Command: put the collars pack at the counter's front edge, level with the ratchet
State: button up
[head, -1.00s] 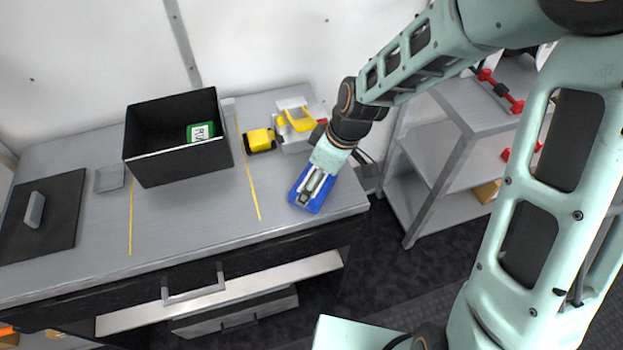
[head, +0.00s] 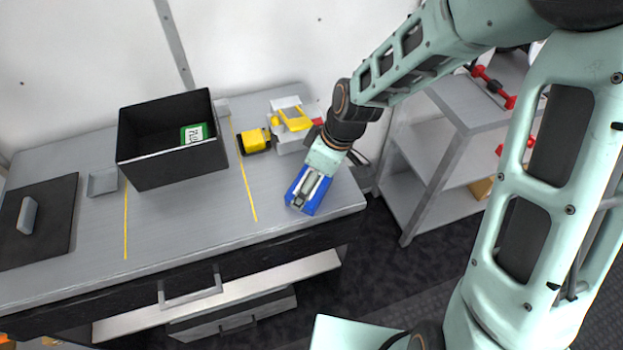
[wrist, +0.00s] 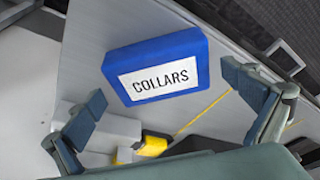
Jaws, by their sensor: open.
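The collars pack is a blue block (head: 309,203) with a white label, lying on the counter (head: 200,215) near its right end, a little in from the front edge. In the wrist view the pack (wrist: 182,50) shows its label reading COLLARS. My gripper (wrist: 163,84) is open, its two fingers apart on either side of the pack in that view, with visible gaps. In the head view my gripper (head: 311,186) is over the pack and hides part of it. I cannot make out which thing is the ratchet.
A black bin (head: 160,170) holding a green-labelled pack (head: 194,133) stands at the counter's back. A yellow block (head: 255,141) and a grey-and-yellow item (head: 291,122) are behind my gripper. A black mat (head: 58,215) lies left.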

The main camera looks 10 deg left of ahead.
jog(key=p+v, duration=0.1)
jog(key=v, duration=1.1)
